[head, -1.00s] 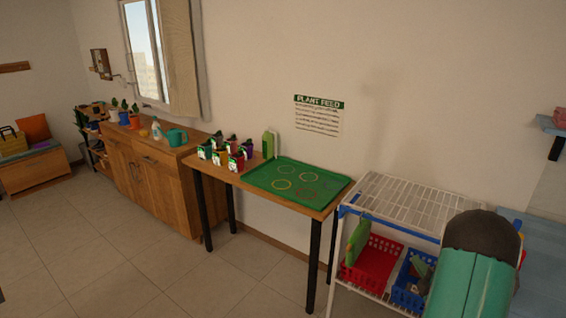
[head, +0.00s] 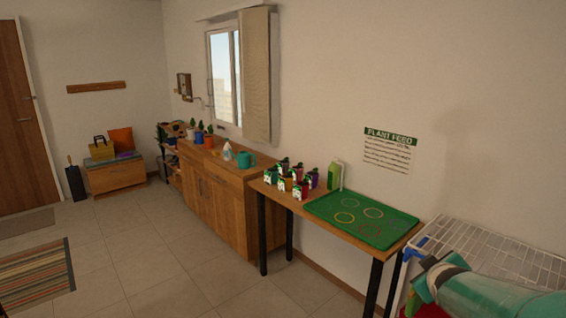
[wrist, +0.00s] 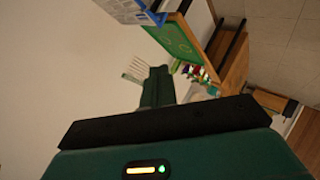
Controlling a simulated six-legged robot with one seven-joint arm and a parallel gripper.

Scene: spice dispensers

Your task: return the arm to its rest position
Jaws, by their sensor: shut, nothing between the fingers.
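My gripper (wrist: 158,82) shows in the wrist view as dark green fingers beyond a black bar; it is shut and empty. It is in the air in front of the pale wall. In the head view my teal arm (head: 490,296) reaches in from the lower right, in front of the white wire rack (head: 500,254). Whether the fingers show there I cannot tell. Any contact between arm and rack cannot be judged.
A wooden table holds a green tray (head: 350,217), several small dispensers (head: 297,184) and a green carton (head: 333,176). A wooden cabinet (head: 222,199) stands beyond. Tiled floor (head: 160,255) is open at left. The tray also shows in the wrist view (wrist: 172,42).

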